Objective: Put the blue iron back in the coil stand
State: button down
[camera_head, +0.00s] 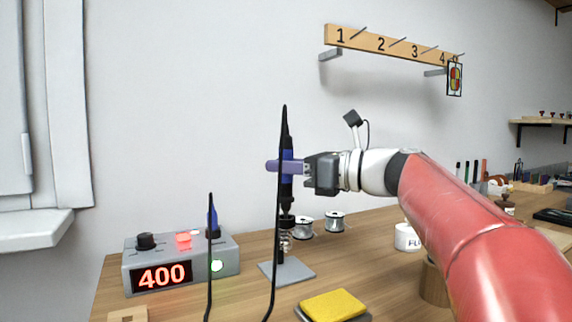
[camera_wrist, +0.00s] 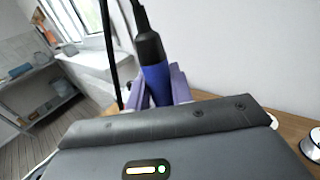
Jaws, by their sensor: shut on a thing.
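My gripper (camera_head: 285,167) is shut on the blue iron (camera_head: 287,185) and holds it upright, tip end down. The iron has a blue handle with black parts, and a black cord rises from its top. In the wrist view the blue handle (camera_wrist: 157,84) stands between my purple fingers. The coil stand (camera_head: 298,270) is a grey plate with a metal coil on a dark post. The iron's lower end is right at the top of the coil; I cannot tell whether the tip is inside it.
A grey station (camera_head: 135,273) reading 400 stands to the left, with a blue-and-black piece (camera_head: 212,221) at its right end. A yellow sponge (camera_head: 334,305) lies in front of the stand. Solder spools (camera_head: 334,221) stand behind. A white pot (camera_head: 406,237) is to the right.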

aim_at(292, 143)
jog(key=shift+f+b, duration=0.8)
jog(key=shift+f, duration=0.7)
dwell(0.3)
jog(key=c, duration=0.7)
grip_release()
jog(key=shift+o, duration=0.2)
jog(key=shift+r, duration=0.1)
jog(key=shift+r+p, duration=3.35)
jog(key=shift+r, duration=0.1)
